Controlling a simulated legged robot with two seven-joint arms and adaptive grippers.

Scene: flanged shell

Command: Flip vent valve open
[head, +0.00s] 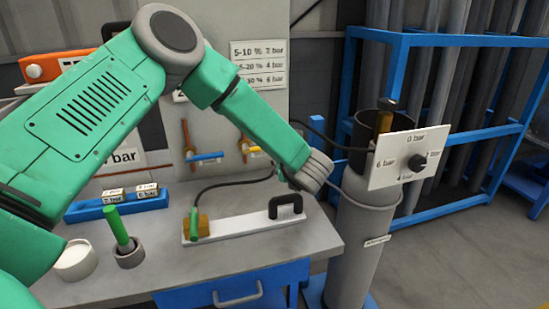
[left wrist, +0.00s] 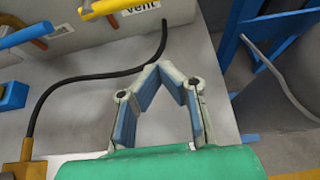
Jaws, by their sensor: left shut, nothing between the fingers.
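The vent valve has a yellow lever (head: 254,150) on a copper-coloured pipe at the back panel, partly hidden by my left arm in the head view. In the left wrist view the yellow lever (left wrist: 108,8) shows at the top edge beside a "Vent" label (left wrist: 143,6). The lever looks roughly level. My left gripper (left wrist: 160,70) is shut and empty, its fingertips meeting in a point. In the head view my left gripper (head: 314,172) is above the bench's right end, to the right of the lever and apart from it. My right gripper is in neither view.
A blue-handled valve (head: 206,156) is left of the vent valve. A black hose (left wrist: 75,80) crosses the bench. A white bar with a black handle (head: 286,207), a green-handled tool (head: 118,228) and a white pot (head: 75,260) stand on the bench. A grey cylinder (head: 358,240) stands at right.

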